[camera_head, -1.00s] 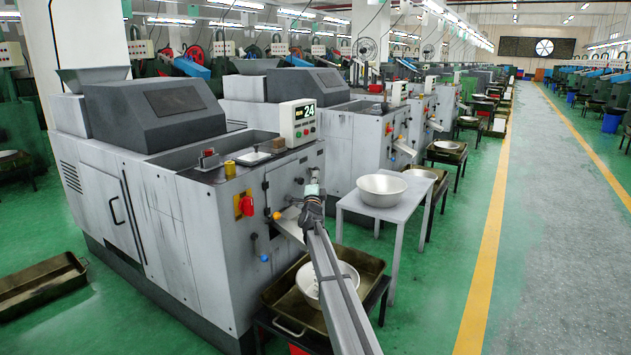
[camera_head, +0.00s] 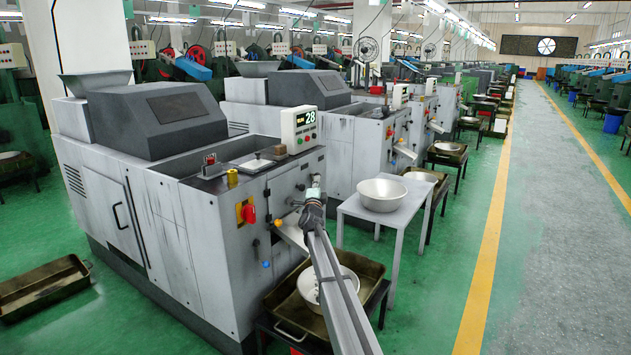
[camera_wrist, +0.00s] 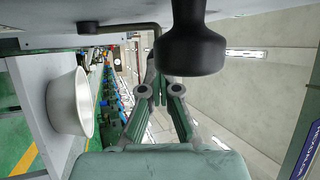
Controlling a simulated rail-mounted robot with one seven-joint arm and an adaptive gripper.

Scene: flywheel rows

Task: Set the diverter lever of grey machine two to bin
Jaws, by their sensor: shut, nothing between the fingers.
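The nearest grey machine (camera_head: 215,270) fills the left of the head view; I cannot read a machine number on it. Its side has a small orange ball (camera_head: 277,223) beside the sloping chute (camera_head: 292,236) and a blue ball (camera_head: 266,264) lower down. I cannot tell which is the diverter lever. My gripper (camera_head: 313,188) is in front of this side, above the chute. In the wrist view my gripper (camera_wrist: 162,98) is shut and empty. A large black knob (camera_wrist: 190,48) and a bent dark rod (camera_wrist: 122,27) stand close to it; contact is unclear.
A metal bowl (camera_head: 382,194) stands on a grey table (camera_head: 350,208) right of the machine. A tray (camera_head: 372,270) with a white bowl (camera_head: 328,287) is below my arm. A red switch (camera_head: 248,214) is left of the chute. The aisle (camera_head: 560,200) at right is clear.

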